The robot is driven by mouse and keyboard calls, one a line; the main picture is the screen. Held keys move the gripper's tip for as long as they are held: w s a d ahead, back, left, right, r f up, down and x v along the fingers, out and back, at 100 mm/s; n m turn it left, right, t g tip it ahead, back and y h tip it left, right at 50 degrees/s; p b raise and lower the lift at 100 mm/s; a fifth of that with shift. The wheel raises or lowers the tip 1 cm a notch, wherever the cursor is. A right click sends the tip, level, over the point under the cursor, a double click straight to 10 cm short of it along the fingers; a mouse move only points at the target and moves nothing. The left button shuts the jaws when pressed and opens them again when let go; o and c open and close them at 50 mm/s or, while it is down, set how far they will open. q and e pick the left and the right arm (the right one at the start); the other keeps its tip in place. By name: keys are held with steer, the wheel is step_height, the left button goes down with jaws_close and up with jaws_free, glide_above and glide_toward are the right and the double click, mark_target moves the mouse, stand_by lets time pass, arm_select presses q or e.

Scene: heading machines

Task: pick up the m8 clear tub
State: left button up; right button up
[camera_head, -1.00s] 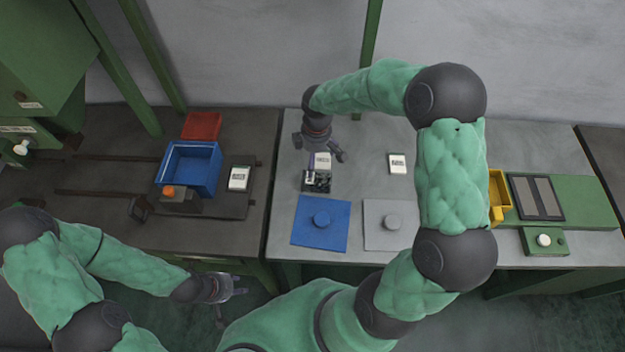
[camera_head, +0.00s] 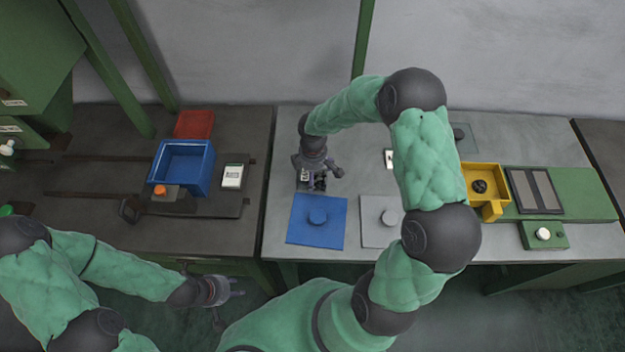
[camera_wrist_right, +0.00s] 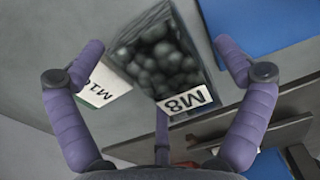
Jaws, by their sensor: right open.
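The M8 clear tub (camera_wrist_right: 155,58) holds several dark parts and has a white M8 label. In the right wrist view it lies between the spread fingers of my right gripper (camera_wrist_right: 160,50), with no clear contact visible. In the head view my right gripper (camera_head: 320,172) is over the tub (camera_head: 303,184) and hides most of it. My right gripper is open. My left gripper (camera_head: 228,292) is empty in front of the tables, its fingers apart.
A white label starting M1 (camera_wrist_right: 104,84) is beside the M8 tub, partly behind a finger. A blue mat (camera_head: 335,232) and a grey mat (camera_head: 370,235) lie in front. A yellow bin (camera_head: 484,172) stands right; a blue bin (camera_head: 205,165) stands on the left table.

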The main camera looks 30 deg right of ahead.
steer(key=shift+f, duration=0.6)
steer(key=shift+r, duration=0.1)
steer(key=c, duration=1.5)
